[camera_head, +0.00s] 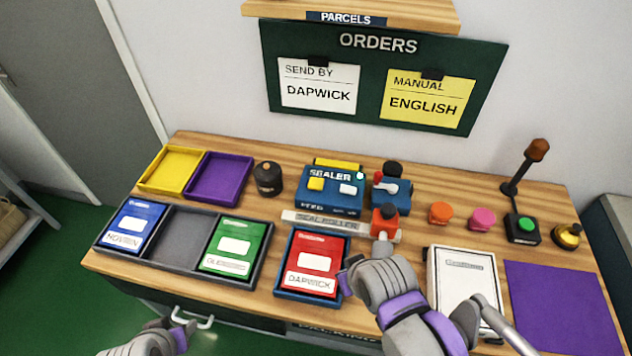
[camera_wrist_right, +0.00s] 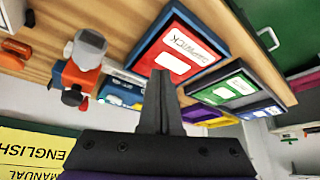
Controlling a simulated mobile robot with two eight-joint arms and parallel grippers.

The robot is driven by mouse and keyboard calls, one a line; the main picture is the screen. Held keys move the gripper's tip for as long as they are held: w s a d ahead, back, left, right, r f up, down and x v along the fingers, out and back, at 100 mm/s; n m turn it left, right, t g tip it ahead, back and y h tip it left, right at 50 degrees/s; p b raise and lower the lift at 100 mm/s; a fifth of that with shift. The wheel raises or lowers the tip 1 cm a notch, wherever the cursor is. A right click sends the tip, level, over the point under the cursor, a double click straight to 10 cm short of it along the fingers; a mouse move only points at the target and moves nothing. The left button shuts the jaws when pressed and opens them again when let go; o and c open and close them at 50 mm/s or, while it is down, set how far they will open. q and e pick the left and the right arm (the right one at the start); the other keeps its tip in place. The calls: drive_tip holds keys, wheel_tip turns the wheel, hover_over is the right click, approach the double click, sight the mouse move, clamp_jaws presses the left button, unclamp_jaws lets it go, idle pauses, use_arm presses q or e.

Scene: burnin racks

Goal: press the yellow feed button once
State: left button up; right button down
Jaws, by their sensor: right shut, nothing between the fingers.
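The blue sealer (camera_head: 330,190) stands at the back middle of the bench. The yellow button (camera_head: 316,184) is on its top left, above a partly readable label, beside a white button (camera_head: 348,189). Part of the sealer shows in the right wrist view (camera_wrist_right: 122,92), behind the red tray. My right gripper (camera_head: 352,263) is shut and empty, beside the red tray's right edge, in front of the sealer and apart from the button. Its closed fingers (camera_wrist_right: 160,100) show in the right wrist view. My left gripper (camera_head: 188,329) is at the bottom left, below the bench's front edge; its jaws are unclear.
A white seal roller bar (camera_head: 322,222) lies before the sealer. A red-and-black device (camera_head: 385,219) stands to its right. Orange (camera_head: 440,212) and pink (camera_head: 482,218) knobs, a green button (camera_head: 525,225) and a yellow-topped knob (camera_head: 567,235) stand right.

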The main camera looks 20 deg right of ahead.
sight(313, 177)
idle(0.7)
use_arm(q)
drive_tip(key=shift+s+f+b, duration=0.2)
drive_tip(key=shift+f+b, duration=0.2)
drive_tip(key=shift+f, duration=0.15)
drive_tip(key=shift+s+f+b, duration=0.2)
drive_tip(key=shift+f+b, duration=0.15)
drive_tip(key=shift+f, duration=0.15)
use_arm(e)
drive_tip(key=w+d+r+n+t, duration=0.1)
drive_tip(key=w+d+n, duration=0.1)
drive_tip(key=w, duration=0.9)
drive_tip(key=w+d+r+n+t+y, duration=0.1)
drive_tip(key=w+n, duration=0.4)
drive_tip(key=w, duration=0.6)
drive_tip(key=w+d+r+n+t, duration=0.1)
drive_tip(key=w+d+n, duration=0.2)
drive_tip(key=w, duration=0.8)
drive_tip(key=shift+r+n+y, duration=0.15)
drive_tip(key=shift+n+y, duration=0.15)
drive_tip(key=shift+n, duration=0.2)
